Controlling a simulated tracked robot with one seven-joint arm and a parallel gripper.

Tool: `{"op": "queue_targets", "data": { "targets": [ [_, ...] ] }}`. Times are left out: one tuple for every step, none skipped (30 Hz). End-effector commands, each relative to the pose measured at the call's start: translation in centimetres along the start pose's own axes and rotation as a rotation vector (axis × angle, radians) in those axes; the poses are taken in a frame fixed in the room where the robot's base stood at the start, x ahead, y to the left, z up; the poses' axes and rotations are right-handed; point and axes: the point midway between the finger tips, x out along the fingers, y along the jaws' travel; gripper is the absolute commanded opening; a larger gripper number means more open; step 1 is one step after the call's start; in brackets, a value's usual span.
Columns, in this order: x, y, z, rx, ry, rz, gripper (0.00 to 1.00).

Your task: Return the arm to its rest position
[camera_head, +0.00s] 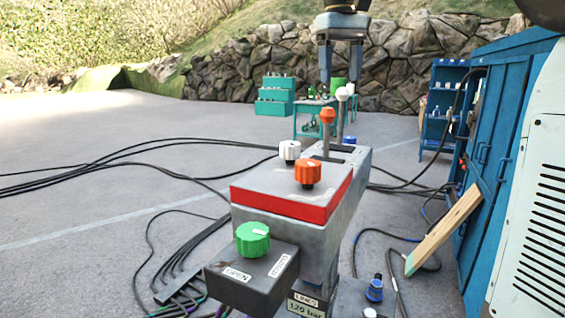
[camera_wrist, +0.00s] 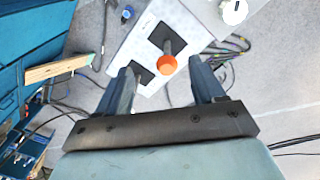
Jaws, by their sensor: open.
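My gripper (camera_head: 341,60) hangs at the top centre of the head view, fingers pointing down, spread apart and empty. It is above the control console (camera_head: 340,200), a grey box with a red band. Orange-topped (camera_head: 327,116) and white-topped (camera_head: 342,94) levers rise from the console's far end. In the wrist view my gripper (camera_wrist: 165,90) shows two blue fingers apart, with the orange lever knob (camera_wrist: 167,65) seen between and below them. I cannot tell the exact height gap, but nothing is held.
A blue cabinet (camera_head: 505,150) stands at right with a leaning wooden plank (camera_head: 445,228). Black cables (camera_head: 130,150) lie across the ground. A teal drawer unit (camera_head: 274,96), a blue shelf (camera_head: 443,105) and a stone wall (camera_head: 225,70) stand behind. The left ground is mostly open.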

Motion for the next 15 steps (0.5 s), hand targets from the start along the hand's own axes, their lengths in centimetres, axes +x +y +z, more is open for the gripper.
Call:
{"op": "queue_targets", "data": {
  "targets": [
    [0.7, 0.0, 1.5, 0.019, 0.019, 0.008, 0.68],
    [1.1, 0.0, 2.2, 0.030, 0.032, 0.012, 0.68],
    [1.8, 0.1, 3.1, 0.045, 0.049, 0.018, 0.68],
    [2.3, 0.1, 3.8, 0.057, 0.063, 0.022, 0.68],
    [2.8, 0.2, 4.6, 0.069, 0.076, 0.025, 0.68],
    [3.5, 0.2, 5.5, 0.084, 0.092, 0.030, 0.68],
    [4.1, 0.3, 6.2, 0.096, 0.105, 0.032, 0.68],
    [4.7, 0.3, 7.0, 0.108, 0.118, 0.035, 0.68],
    [5.4, 0.4, 8.0, 0.124, 0.136, 0.039, 0.68],
    [6.1, 0.5, 8.8, 0.136, 0.149, 0.041, 0.68],
    [6.7, 0.5, 9.5, 0.148, 0.163, 0.044, 0.68],
    [7.6, 0.6, 10.5, 0.165, 0.180, 0.046, 0.68],
    [8.3, 0.6, 11.3, 0.177, 0.194, 0.048, 0.68],
    [9.0, 0.6, 12.1, 0.189, 0.207, 0.049, 0.68],
    [10.0, 0.7, 13.1, 0.205, 0.226, 0.050, 0.68]
  ]
}}
